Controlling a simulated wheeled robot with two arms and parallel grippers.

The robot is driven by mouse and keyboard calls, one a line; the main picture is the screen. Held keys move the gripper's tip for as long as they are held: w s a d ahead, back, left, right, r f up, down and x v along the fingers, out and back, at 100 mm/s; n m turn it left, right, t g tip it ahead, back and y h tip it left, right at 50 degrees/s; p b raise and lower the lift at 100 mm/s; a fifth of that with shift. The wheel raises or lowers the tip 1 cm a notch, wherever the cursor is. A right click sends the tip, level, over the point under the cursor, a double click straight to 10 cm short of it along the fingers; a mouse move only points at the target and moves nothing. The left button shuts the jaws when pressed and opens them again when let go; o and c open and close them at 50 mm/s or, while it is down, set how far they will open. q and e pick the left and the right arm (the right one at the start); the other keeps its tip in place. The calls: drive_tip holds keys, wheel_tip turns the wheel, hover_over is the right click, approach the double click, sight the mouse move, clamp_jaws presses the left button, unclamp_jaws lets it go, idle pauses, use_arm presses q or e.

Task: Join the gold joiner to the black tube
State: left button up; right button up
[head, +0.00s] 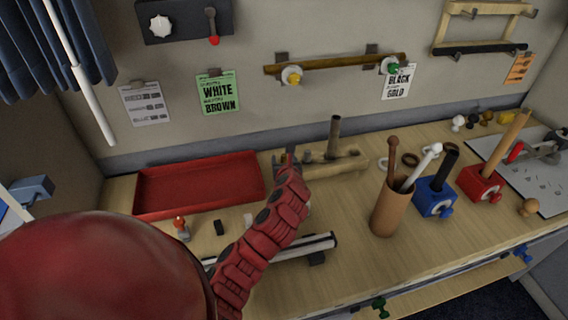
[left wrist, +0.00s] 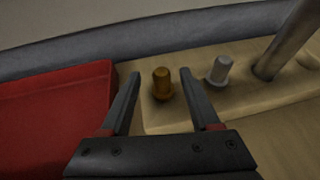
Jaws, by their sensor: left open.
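The gold joiner (left wrist: 162,84) is a short stepped peg, upright on a pale wooden block, in the left wrist view. My left gripper (left wrist: 160,73) is open, its fingers spread to either side of the joiner and not closed on it. In the head view my left gripper (head: 289,155) is at the left end of the wooden block (head: 340,171), and the joiner is hard to make out there. The black tube (head: 447,166) stands tilted in a blue block (head: 432,197) on the right. My right gripper is not in view.
A pale joiner (left wrist: 220,69) and a grey rod (left wrist: 283,45) stand beside the gold joiner. A red tray (head: 200,183) lies left of the wooden block. A brown cup (head: 391,211) with rods and a red block (head: 481,183) stand to the right.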

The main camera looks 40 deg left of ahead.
use_arm(q)
drive_tip(key=shift+p+x, duration=0.65)
drive_tip(key=shift+x, duration=1.8)
drive_tip(key=shift+d+f, duration=0.1)
drive_tip(key=shift+d, duration=0.05)
clamp_jaws()
